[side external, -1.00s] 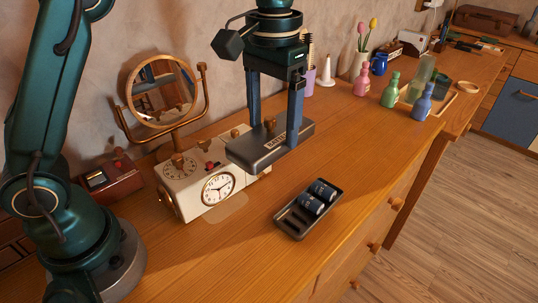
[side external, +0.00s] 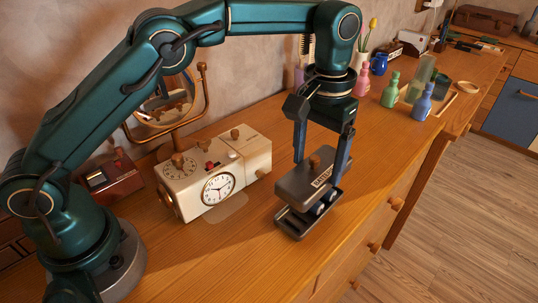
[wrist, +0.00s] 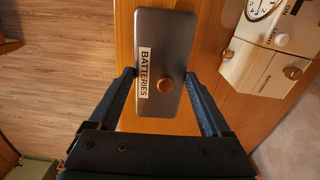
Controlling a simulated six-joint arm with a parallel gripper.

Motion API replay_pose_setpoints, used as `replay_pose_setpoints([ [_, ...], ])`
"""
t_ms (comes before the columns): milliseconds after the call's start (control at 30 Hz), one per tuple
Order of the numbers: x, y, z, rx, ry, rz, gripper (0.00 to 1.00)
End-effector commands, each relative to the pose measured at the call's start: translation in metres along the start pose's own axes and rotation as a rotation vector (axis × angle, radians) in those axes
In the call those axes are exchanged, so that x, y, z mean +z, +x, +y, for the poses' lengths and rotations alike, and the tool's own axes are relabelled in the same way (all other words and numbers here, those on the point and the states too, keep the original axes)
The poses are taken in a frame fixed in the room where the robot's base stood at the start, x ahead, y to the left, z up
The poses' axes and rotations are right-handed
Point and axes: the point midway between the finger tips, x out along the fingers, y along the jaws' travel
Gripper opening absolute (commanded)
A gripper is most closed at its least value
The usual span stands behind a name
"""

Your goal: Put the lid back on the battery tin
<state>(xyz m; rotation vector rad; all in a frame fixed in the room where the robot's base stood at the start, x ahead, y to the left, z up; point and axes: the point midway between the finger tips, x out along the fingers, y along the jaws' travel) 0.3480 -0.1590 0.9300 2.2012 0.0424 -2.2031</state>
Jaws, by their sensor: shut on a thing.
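The dark grey battery tin (side external: 291,227) stands on the wooden top, with dark batteries (side external: 326,204) showing at its right side. My gripper (side external: 320,168) is shut on the lid (side external: 309,184), a dark grey plate with a brown knob and a "BATTERIES" label. The lid hangs just above the tin, roughly in line with it, and hides most of its inside. The tin's near end and right side show below the lid. In the wrist view the lid (wrist: 178,45) lies between the two fingers and hides the tin.
A cream clock radio (side external: 203,183) stands close on the left, with a round mirror (side external: 162,105) and a dark red box (side external: 112,180) behind it. Small coloured bottles (side external: 391,92) stand at the back right. The wooden top in front of the tin is clear to its edge.

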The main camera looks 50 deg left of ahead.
Motion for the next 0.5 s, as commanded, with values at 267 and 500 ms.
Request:
replay_pose_setpoints([
  [267,0.001,0.022,0.0,0.0,0.001,-0.002,0.26],
  [500,0.0,0.044,0.0,0.0,0.001,-0.001,0.26],
])
